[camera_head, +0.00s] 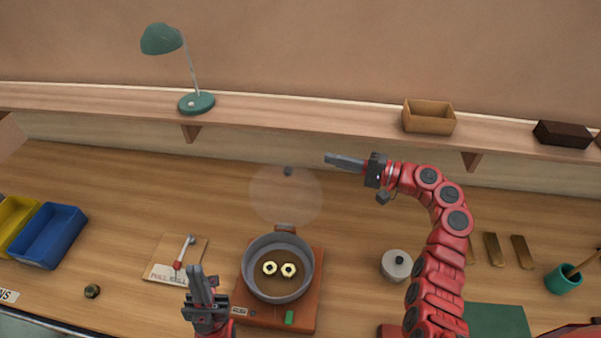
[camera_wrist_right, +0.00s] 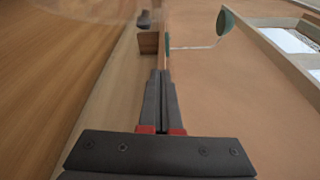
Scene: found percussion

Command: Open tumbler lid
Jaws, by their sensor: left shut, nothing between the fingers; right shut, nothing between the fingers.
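The tumbler looks like a dark round pan (camera_head: 250,277) with two brass nuts inside, on a reddish-brown base (camera_head: 309,300). Its clear round lid (camera_head: 275,200) appears raised behind the pan, above a brown block at the rim; the pan's mouth is uncovered. The lid's dark knob (camera_head: 288,171) is near its top edge. My right gripper (camera_head: 328,158) is shut and empty, right of the knob and apart from it. In the right wrist view, the knob (camera_wrist_right: 145,20) shows beyond the shut fingertips (camera_wrist_right: 161,72). My left gripper (camera_head: 195,268) is shut and empty, left of the pan.
A card with a small lever (camera_head: 160,273) lies left of the pan. A grey lidded pot (camera_head: 397,265) stands right, near my right arm. Blue (camera_head: 50,235) and yellow bins are far left. A shelf (camera_head: 300,117) with a green lamp (camera_head: 196,103) and wooden box (camera_head: 428,117) runs behind.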

